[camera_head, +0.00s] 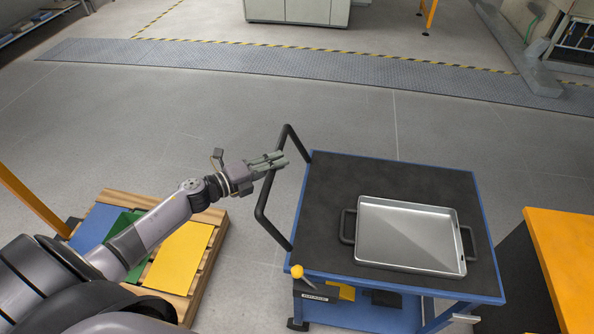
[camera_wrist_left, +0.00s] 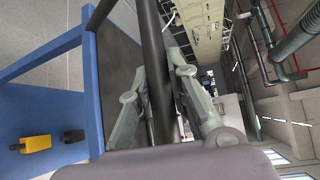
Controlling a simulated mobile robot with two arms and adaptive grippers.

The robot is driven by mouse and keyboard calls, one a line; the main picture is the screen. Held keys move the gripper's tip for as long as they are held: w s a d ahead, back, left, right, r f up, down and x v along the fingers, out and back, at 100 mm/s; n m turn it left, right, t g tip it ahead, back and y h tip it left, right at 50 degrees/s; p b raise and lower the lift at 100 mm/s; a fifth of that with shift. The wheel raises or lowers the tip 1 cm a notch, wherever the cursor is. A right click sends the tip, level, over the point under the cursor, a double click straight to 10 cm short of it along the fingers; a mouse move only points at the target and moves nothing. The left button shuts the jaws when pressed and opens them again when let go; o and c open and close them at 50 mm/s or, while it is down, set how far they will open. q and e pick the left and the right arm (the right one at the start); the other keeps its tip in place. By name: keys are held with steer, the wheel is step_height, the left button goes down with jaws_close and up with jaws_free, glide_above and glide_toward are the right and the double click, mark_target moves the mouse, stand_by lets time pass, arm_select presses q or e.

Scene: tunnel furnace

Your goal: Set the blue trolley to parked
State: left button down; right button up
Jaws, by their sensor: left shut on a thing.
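The blue trolley (camera_head: 330,190) has a black mat top and stands to the right of my left arm. Its black bar handle (camera_head: 262,202) sticks out from its left side. My left gripper (camera_head: 277,160) is shut on the upright part of this handle. In the left wrist view the black bar (camera_wrist_left: 153,50) runs between the two fingers (camera_wrist_left: 162,95). A yellow knob (camera_head: 296,271) sits above a dark labelled plate (camera_head: 314,297) at the trolley's near left corner. The label is too small to read surely. My right gripper is out of view.
A metal tray (camera_head: 390,235) with dark handles lies on the trolley. A wooden pallet (camera_head: 200,248) with coloured sheets lies at left. An orange-topped bench (camera_head: 565,260) stands close at right. The grey floor (camera_head: 230,110) beyond is clear up to a striped strip.

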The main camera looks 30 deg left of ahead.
arm_select(q)
steer(key=s+a+b, duration=0.2)
steer(key=a+b, duration=0.1)
steer(key=a, duration=0.7)
steer(key=s+a+b, duration=0.3)
steer(key=a, duration=0.6)
steer(key=shift+s+a, duration=0.3)
steer(key=shift+a, duration=0.05)
steer(key=c, duration=1.5)
jaws_free()
steer(key=shift+s+a, duration=0.15)
steer(key=shift+a, duration=0.1)
steer(key=shift+d, duration=0.1)
steer(key=v, duration=1.2)
steer(key=shift+f, duration=0.1)
